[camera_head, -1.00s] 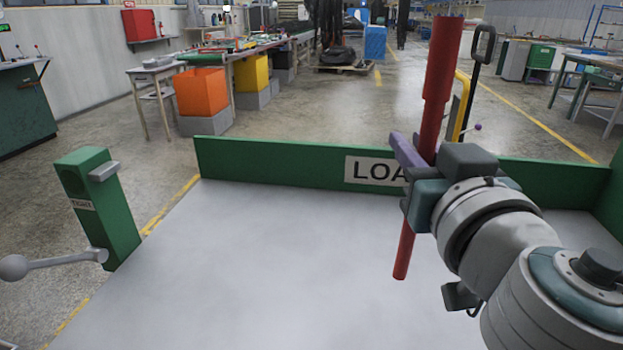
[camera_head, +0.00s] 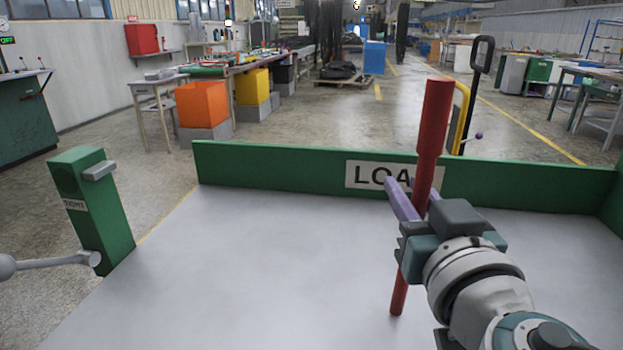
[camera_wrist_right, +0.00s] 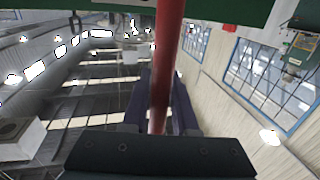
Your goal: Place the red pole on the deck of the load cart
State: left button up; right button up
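The red pole (camera_head: 432,125) stands nearly upright in the head view, thicker at the top and thinner below. My right gripper (camera_head: 411,198) is shut on the pole around its middle, with purple fingers on either side. In the right wrist view the pole (camera_wrist_right: 167,60) runs between the two dark fingers (camera_wrist_right: 160,105). The load cart's pale deck (camera_head: 250,270) lies beneath. The pole's lower end shows against the deck; I cannot tell whether it touches. My left gripper is not in view.
A green wall (camera_head: 270,168) with a LOAD sign (camera_head: 368,175), partly hidden by the pole, edges the deck's far side. A green post (camera_head: 95,215) with a ball-ended lever (camera_head: 40,264) stands at the left. The deck's left and middle are bare.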

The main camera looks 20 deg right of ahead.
jog(key=o, duration=0.3)
jog(key=shift+o, duration=0.2)
jog(key=b+v, duration=0.2)
jog(key=v, duration=1)
jog(key=s+d+f+g, duration=0.1)
jog(key=d+f+g, duration=0.1)
jog(key=g, duration=0.1)
jog(key=s+d+f+g, duration=0.2)
jog(key=f+g, duration=0.1)
jog(key=s+d+f+g, duration=0.1)
jog(key=d+f+g, duration=0.1)
jog(key=f+g, duration=0.1)
jog(key=shift+s+f+h, duration=0.15)
jog(key=shift+s+h, duration=0.15)
jog(key=shift+s, duration=0.1)
jog(key=s+a+f+n+g+y, duration=0.1)
jog(key=a, duration=0.1)
jog(key=s+a+f+n+g+y, duration=0.1)
jog(key=s+a+f+g+y, duration=0.1)
jog(key=shift+s+n+y, duration=0.3)
jog(key=a+n+y, duration=0.1)
jog(key=s+a+n+g+y, duration=0.1)
jog(key=a, duration=0.1)
jog(key=s+a+n+y, duration=0.1)
jog(key=shift+s+a+f, duration=0.15)
jog(key=shift+s+a, duration=0.05)
jog(key=shift+a, duration=0.05)
